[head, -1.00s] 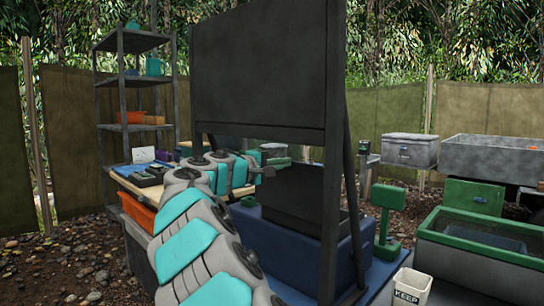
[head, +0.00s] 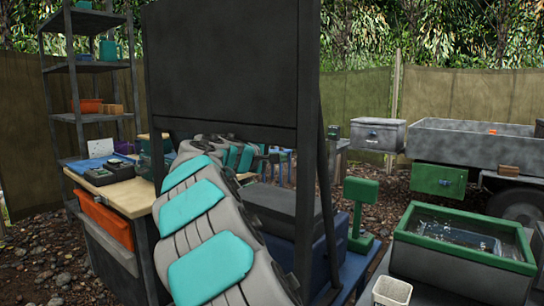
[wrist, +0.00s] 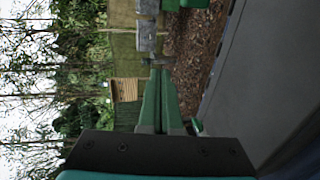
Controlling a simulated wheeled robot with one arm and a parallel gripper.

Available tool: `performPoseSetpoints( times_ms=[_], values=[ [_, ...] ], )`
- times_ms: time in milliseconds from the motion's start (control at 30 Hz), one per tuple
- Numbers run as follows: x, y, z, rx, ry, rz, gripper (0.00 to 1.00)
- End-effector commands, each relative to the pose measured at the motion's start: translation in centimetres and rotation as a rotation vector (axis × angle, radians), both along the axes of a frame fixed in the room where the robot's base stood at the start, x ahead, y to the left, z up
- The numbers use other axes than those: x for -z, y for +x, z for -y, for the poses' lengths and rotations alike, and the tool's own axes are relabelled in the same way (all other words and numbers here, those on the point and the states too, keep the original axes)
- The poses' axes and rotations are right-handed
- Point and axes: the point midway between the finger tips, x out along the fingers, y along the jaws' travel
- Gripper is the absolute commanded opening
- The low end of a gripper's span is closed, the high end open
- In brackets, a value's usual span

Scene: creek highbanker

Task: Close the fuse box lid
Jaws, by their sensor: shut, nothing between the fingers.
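I cannot tell for certain which thing is the fuse box or how its lid stands. A small green box (head: 438,180) with a plain front stands by the trailer at the right in the head view. My arm reaches behind the large dark upright panel (head: 222,65). My gripper (head: 275,153) shows small below that panel, partly hidden by my arm. In the wrist view my gripper (wrist: 157,70) is shut, its green fingers together and nothing between them. A large grey surface (wrist: 262,75) lies to the right of the fingers, apart from them.
A workbench (head: 137,196) with an orange drawer (head: 106,220) and a shelf rack (head: 98,62) stand at the left. A blue case (head: 337,240) is under the panel. A green-rimmed tub (head: 470,252), a white bucket (head: 391,292) and a grey trailer (head: 460,145) are at the right.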

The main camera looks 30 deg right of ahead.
Motion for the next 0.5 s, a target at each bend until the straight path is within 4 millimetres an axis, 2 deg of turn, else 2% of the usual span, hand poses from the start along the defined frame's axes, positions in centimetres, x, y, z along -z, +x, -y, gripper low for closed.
performPoseSetpoints(
  times_ms=[233,500],
  values=[
    [2.5,1.2,3.0,-0.001,0.001,-0.001,0.0],
    [4.7,1.8,5.0,0.001,-0.001,-0.002,0.0]
  ],
)
